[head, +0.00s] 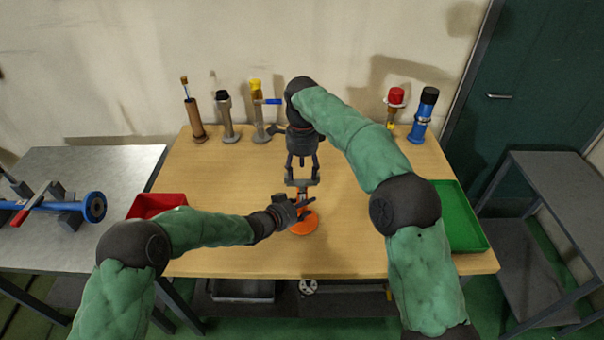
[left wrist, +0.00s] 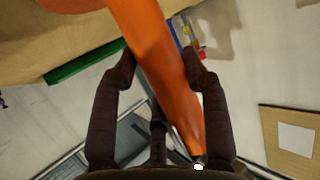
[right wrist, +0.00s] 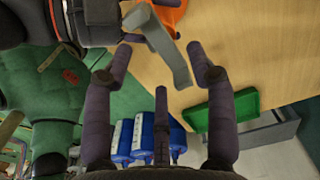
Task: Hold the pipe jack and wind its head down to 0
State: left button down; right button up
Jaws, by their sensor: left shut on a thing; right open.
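The pipe jack stands upright near the middle front of the wooden table. It has a round orange base (head: 304,224) and a grey forked head (head: 302,180). My left gripper (head: 298,206) comes in from the left, low at the jack. In the left wrist view its fingers are shut on the orange body (left wrist: 158,60). My right gripper (head: 302,162) points down above the head, open. In the right wrist view the grey head (right wrist: 165,45) lies between the open fingertips, and the orange base shows behind it. The screw and any height scale cannot be made out.
A red bin (head: 157,203) sits at the table's left, partly behind my left arm. A green tray (head: 464,225) is at the right edge. Several tools stand along the back. A grey bench (head: 75,165) with a blue pipe is at left; a grey shelf (head: 560,180) at right.

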aim_at(302, 182)
pick_arm(q)
jog(key=shift+s+f, duration=0.1)
jog(key=shift+f, duration=0.05)
pick_arm(e)
notch_tip(302, 182, up, 10)
jog(key=shift+f, duration=0.15)
pick_arm(q)
jog(key=c, duration=0.6)
grip_release()
jog(key=shift+o, duration=0.2)
jog(key=shift+r, duration=0.2)
jog(key=shift+a, duration=0.2)
jog(key=v, duration=1.1)
jog(key=shift+s, duration=0.25)
jog(key=shift+a, duration=0.1)
jog(key=shift+o, duration=0.6)
